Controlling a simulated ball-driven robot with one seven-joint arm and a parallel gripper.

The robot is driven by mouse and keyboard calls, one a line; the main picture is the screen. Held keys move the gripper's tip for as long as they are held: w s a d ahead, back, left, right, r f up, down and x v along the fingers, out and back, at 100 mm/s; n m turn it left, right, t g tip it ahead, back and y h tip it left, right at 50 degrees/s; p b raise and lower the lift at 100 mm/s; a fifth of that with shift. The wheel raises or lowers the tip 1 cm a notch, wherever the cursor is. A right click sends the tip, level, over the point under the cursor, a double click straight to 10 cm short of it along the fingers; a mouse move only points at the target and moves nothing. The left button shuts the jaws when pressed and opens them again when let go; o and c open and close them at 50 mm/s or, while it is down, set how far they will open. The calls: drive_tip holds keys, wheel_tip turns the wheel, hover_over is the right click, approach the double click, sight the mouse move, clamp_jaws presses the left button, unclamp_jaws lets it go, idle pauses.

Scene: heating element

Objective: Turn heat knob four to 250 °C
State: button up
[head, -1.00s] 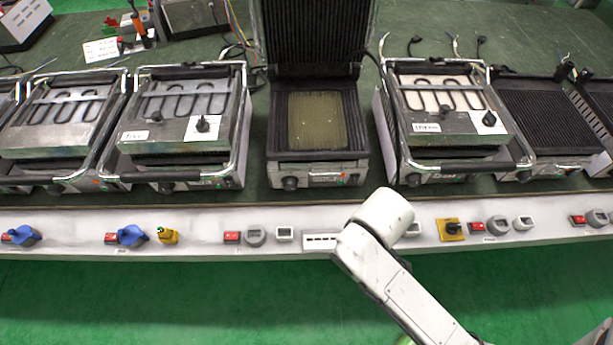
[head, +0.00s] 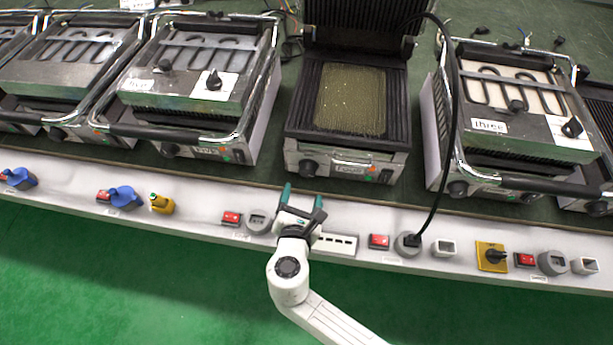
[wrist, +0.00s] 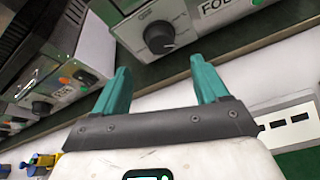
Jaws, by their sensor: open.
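The grill labelled four (head: 348,168) stands at mid-table with its ribbed lid raised. Its heat knob (head: 308,168) is a dark round knob at the left of the front panel. In the wrist view the same knob (wrist: 160,38) shows a pale pointer mark, beside the partly cut-off label. The temperature setting is too small to read. My gripper (head: 302,197) has two teal fingers, open and empty, pointing at the grill front just below the knob. In the wrist view the gripper (wrist: 160,66) has the knob ahead, roughly centred between the fingertips and apart from them.
Grill three (head: 489,126) stands to the right and grill five (head: 165,96) to the left, each with front knobs. A white ledge with sockets, red switches (head: 231,218) and a power strip (head: 338,243) runs below. A black cable (head: 444,165) hangs to a socket on the right.

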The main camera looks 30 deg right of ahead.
sight(307, 173)
drive_tip(key=x, duration=0.8)
drive_tip(key=shift+w+d+f+b, duration=0.2)
drive_tip(key=shift+w+d+b, duration=0.05)
drive_tip(key=shift+b, duration=0.1)
drive_tip(key=c, duration=1.1)
drive_tip(key=shift+o, duration=0.2)
